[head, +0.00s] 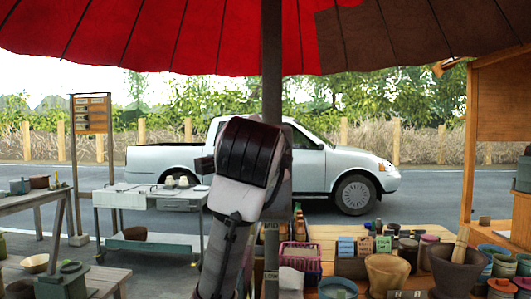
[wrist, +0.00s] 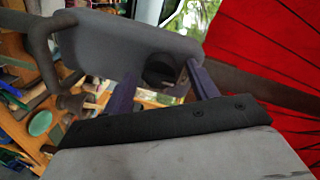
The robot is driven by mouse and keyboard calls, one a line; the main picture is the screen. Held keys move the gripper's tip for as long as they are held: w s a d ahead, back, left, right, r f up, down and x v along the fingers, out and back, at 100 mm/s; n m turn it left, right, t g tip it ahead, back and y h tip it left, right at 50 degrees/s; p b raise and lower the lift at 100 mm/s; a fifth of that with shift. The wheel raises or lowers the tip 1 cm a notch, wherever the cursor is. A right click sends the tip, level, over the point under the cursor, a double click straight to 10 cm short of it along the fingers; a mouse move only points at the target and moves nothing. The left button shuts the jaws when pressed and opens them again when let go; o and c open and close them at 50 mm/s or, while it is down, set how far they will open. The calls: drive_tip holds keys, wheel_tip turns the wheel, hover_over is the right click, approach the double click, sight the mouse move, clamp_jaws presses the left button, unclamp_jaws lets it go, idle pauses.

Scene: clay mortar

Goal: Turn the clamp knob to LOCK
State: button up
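In the wrist view a dark round knob (wrist: 159,70) sits on a smooth grey rounded body (wrist: 105,43), with a curved grey bar at its left end. My gripper (wrist: 160,72) has its two purple fingers apart, one on each side of the knob. The right finger looks closer to the knob, and a gap shows on the left. I cannot tell whether either finger touches it. No LOCK marking is readable. In the head view my arm stands in front of the umbrella pole (head: 271,70) and hides my gripper and the knob.
The red umbrella (head: 150,40) spreads overhead. A wooden table (head: 325,237) with mortars, jars and a pink basket stands at right. A metal table (head: 110,200) is at left. A white pickup (head: 310,170) is parked behind on the road.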

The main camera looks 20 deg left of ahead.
drive_tip(key=b+v, duration=0.4)
drive_tip(key=v, duration=0.9)
drive_tip(key=shift+s+d, duration=0.15)
drive_tip(key=shift+s, duration=0.2)
